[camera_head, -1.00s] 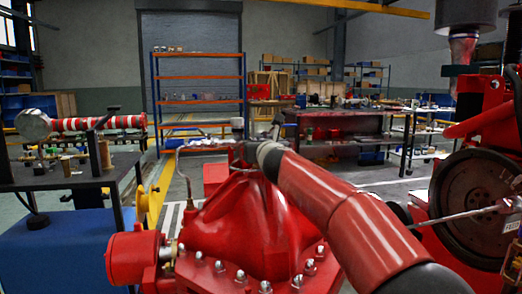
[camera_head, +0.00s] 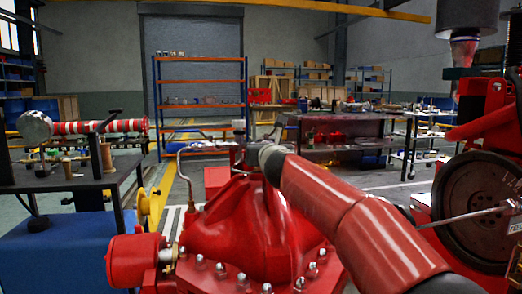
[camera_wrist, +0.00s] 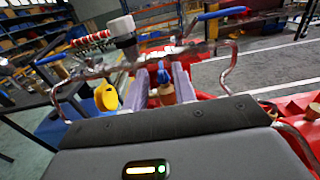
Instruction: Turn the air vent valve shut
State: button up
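In the wrist view a small brass valve with a blue handle (camera_wrist: 165,88) sits between the two pale fingers of my gripper (camera_wrist: 161,74). The fingers stand apart on either side of it, with gaps that seem to show beside the handle. I cannot tell whether either finger touches it. In the head view my red arm reaches over the red pump casing (camera_head: 230,240) towards the thin metal pipework (camera_head: 190,148). My gripper and the small valve are hidden behind the arm there.
Metal pipes (camera_wrist: 205,48) cross just beyond the fingers in the wrist view. A blue lever (camera_wrist: 222,13) is at upper right and another blue lever (camera_wrist: 50,59) at left. A dark workbench (camera_head: 75,175) stands left and a large flywheel (camera_head: 475,205) right.

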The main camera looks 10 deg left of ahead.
jog(key=b+v, duration=0.1)
jog(key=v, duration=0.5)
jog(key=shift+b, duration=0.35)
jog(key=shift+s, duration=0.1)
jog(key=shift+s+d+n, duration=0.15)
jog(key=shift+d+n, duration=0.05)
jog(key=shift+n, duration=0.1)
jog(key=s+d+f+n+g+h+p, duration=0.1)
jog(key=s+d+f+n+g+h, duration=0.1)
jog(key=s+d+f+n, duration=0.7)
jog(key=s+d+f+n+g+h+p, duration=0.1)
jog(key=s+d+f+n+g+h, duration=0.2)
jog(key=s+d+f+n, duration=0.6)
jog(key=s+d+f+n+g+h+p, duration=0.2)
jog(key=s+d+f+n+g, duration=0.3)
jog(key=s, duration=1.3)
jog(key=d+f+n, duration=0.4)
jog(key=d+n, duration=0.3)
jog(key=shift+d+g+h, duration=0.2)
jog(key=shift+g+h, duration=0.1)
jog(key=shift+g, duration=0.1)
